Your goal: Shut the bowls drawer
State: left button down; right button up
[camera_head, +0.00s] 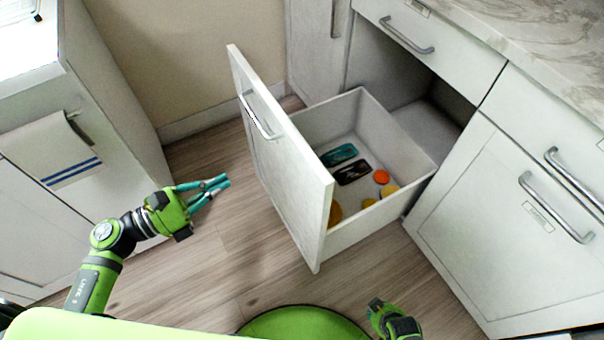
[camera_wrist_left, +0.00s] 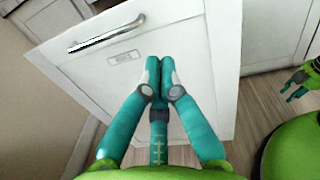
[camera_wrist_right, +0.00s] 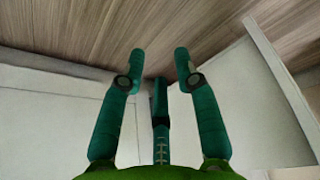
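The bowls drawer, taken to be the low pulled-out one, stands far open; its tall white front panel (camera_head: 287,172) carries a metal handle (camera_head: 262,117). The panel also shows in the left wrist view (camera_wrist_left: 220,50), with handle and label. Inside the drawer lie a teal item (camera_head: 340,155), a dark item (camera_head: 352,172), an orange item (camera_head: 382,176) and yellow items. My left gripper (camera_head: 224,181) has its fingers together and empty, left of the panel's outer face; contact is not visible. My right gripper (camera_wrist_right: 158,52) has its fingers apart and empty, low in front of the cabinet.
Above the open drawer is a closed upper drawer (camera_head: 440,45) under a marble counter (camera_head: 545,30). A closed cabinet door (camera_head: 500,230) is at right. A counter unit with a striped towel (camera_head: 52,150) stands at left. Wooden floor (camera_head: 235,240) is clear before the drawer.

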pick_arm(q)
jog(key=d+m+g, duration=0.1)
jog(key=m, duration=0.1)
jog(key=p, duration=0.2)
send_near(297, 154)
jog(key=shift+h, duration=0.3)
jog(key=x, duration=0.5)
jog(key=shift+w+d, duration=0.1)
jog(key=shift+w, duration=0.25)
jog(key=shift+x, duration=0.75)
pick_arm(e)
jog(key=shift+w+d+f+t, duration=0.2)
jog(key=shift+w+d+t, duration=0.2)
jog(key=shift+w+t, duration=0.15)
pick_arm(q)
jog(key=shift+f, duration=0.15)
jog(key=shift+d, duration=0.15)
